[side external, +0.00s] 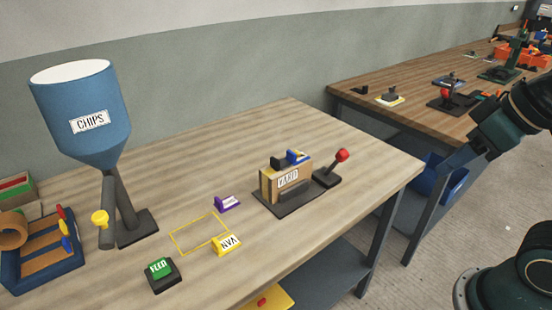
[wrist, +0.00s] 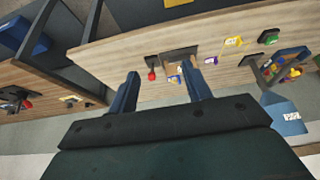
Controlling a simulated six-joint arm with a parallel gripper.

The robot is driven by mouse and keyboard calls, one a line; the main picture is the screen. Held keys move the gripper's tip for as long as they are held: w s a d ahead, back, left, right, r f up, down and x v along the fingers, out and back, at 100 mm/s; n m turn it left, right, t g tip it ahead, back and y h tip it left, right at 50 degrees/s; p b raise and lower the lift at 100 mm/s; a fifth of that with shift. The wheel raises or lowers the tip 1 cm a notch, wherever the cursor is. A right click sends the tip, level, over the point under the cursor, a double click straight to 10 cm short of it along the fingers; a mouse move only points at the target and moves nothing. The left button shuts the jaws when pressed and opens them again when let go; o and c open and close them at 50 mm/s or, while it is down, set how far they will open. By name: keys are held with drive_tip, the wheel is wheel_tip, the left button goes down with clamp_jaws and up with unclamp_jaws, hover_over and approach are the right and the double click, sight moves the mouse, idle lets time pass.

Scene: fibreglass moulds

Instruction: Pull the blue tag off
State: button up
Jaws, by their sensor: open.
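A small blue tag (side external: 297,156) stands on top of a brown box-like mould (side external: 286,180) with a white lettered label, near the middle right of the near table in the side external view. A black piece (side external: 277,163) sits beside the tag.
A red-knobbed lever (side external: 341,156) stands right of the mould. A blue hopper (side external: 82,110) and blue tray (side external: 62,262) stand further left.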

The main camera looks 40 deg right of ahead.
drive_tip(key=shift+o, duration=0.6)
drive_tip(key=w+a+r+n+g+y, duration=0.15)
drive_tip(key=w+n, duration=0.35)
drive_tip(key=w, duration=0.5)
drive_tip(key=w+a+r+n+g+y, duration=0.15)
drive_tip(key=w+n, duration=0.25)
drive_tip(key=w, duration=0.7)
drive_tip(key=w+d+f+n+g+y, duration=0.1)
drive_tip(key=w+d+f+n+g, duration=0.1)
drive_tip(key=w+f+n, duration=0.7)
drive_tip(key=w+d+f, duration=0.1)
drive_tip(key=w+f, duration=0.2)
drive_tip(key=w, duration=0.3)
drive_tip(key=shift+w+f+g+y, duration=0.2)
drive_tip(key=shift+f+g+y, duration=0.1)
drive_tip(key=shift+f, duration=0.05)
drive_tip(key=shift+f, duration=0.15)
